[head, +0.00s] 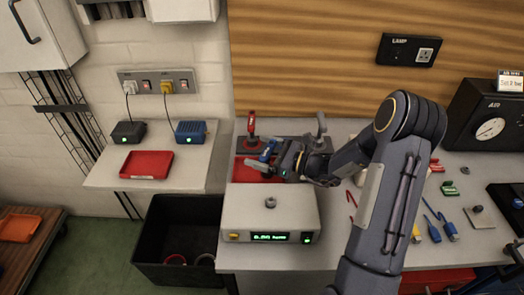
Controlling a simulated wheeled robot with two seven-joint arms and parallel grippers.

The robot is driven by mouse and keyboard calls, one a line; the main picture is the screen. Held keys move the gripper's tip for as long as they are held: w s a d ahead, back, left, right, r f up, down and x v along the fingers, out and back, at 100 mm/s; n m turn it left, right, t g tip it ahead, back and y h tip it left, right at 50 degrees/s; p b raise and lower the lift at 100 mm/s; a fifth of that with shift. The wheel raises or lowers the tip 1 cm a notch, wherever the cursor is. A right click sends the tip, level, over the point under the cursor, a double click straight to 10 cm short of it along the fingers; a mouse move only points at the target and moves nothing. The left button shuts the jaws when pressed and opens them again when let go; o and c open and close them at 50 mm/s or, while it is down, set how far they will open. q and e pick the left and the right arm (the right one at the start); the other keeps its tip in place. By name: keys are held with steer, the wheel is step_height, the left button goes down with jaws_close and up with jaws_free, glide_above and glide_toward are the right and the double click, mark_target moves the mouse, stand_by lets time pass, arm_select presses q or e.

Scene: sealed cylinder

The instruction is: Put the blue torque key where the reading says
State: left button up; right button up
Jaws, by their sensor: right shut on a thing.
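My right gripper (278,167) reaches in from the right and is shut on the blue torque key (266,153). It holds the key over a red tray (240,175) on the bench, behind the tester box; the fingers hide part of the key. Whether the key touches the tray cannot be told. The grey tester box (238,207) has a round socket on top (270,202) and a lit green display (271,237), whose small digits I cannot read surely. A second red tray (146,164) lies on the left shelf. My left gripper is out of view.
Red-handled (252,127) and grey-handled (321,127) fixtures stand behind the gripper. A dark bin (150,245) stands on the floor, left of the bench. Blue tools (440,226) and other small parts lie at right. A black air gauge box (485,118) stands further right.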

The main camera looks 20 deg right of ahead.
steer(key=o, duration=0.8)
steer(key=shift+o, duration=0.2)
steer(key=shift+r, duration=0.1)
steer(key=shift+s, duration=0.1)
steer(key=b+v, duration=0.2)
steer(key=v, duration=0.9)
steer(key=shift+s+d+r, duration=0.1)
steer(key=shift+s+d, duration=0.2)
steer(key=shift+d, duration=0.05)
